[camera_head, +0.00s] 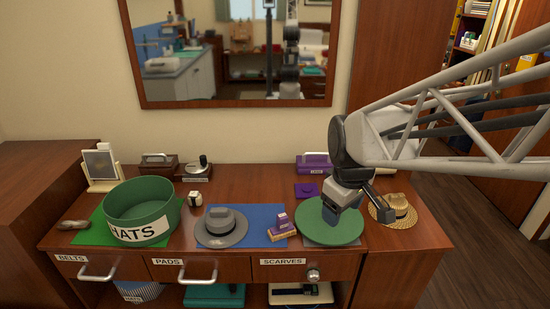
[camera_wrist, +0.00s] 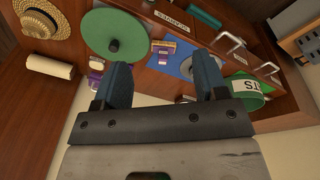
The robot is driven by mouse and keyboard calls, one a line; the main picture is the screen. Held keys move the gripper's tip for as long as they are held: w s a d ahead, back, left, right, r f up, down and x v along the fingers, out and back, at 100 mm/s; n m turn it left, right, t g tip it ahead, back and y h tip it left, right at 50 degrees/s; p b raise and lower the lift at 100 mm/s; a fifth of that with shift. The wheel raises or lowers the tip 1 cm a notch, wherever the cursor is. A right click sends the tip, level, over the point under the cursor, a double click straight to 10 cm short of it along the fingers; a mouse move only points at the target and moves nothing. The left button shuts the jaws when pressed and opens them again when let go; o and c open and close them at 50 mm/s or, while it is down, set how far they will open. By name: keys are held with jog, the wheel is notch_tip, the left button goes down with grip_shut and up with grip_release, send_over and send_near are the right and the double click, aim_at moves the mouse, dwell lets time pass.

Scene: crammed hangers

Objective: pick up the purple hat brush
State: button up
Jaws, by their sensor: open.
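A small purple and tan item, which looks like the purple hat brush (camera_head: 282,222), stands at the right edge of the blue mat (camera_head: 258,217). It also shows in the wrist view as a small tan and purple shape (camera_wrist: 162,48), in the gap beyond my fingers. My gripper (camera_head: 346,208) is open and empty, above the green round disc (camera_head: 328,232), to the right of the brush. In the wrist view my gripper's two blue fingers (camera_wrist: 163,68) stand wide apart with nothing between them.
A grey hat (camera_head: 221,230) sits just left of the brush. A green HATS tub (camera_head: 140,208) stands further left. A straw hat (camera_head: 392,212) lies right of my gripper. A purple box (camera_head: 315,160) and a flat purple item (camera_head: 307,190) are at the back.

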jog(key=w+a+f+n, duration=0.2)
jog(key=w+f+n, duration=0.15)
jog(key=w, duration=0.25)
jog(key=w+a+f+n, duration=0.3)
jog(key=w+n, duration=0.1)
jog(key=w, duration=0.3)
jog(key=n+g, duration=0.2)
jog(key=n, duration=0.5)
send_over(282, 215)
notch_tip(282, 215, down, 12)
jog(key=shift+s+d+f, duration=0.1)
jog(key=shift+s, duration=0.05)
jog(key=shift+w+f+n, duration=0.25)
jog(key=shift+f, duration=0.05)
jog(key=shift+f, duration=1.25)
jog(key=shift+f, duration=0.1)
jog(key=shift+s+f, duration=0.2)
jog(key=shift+f, duration=2.35)
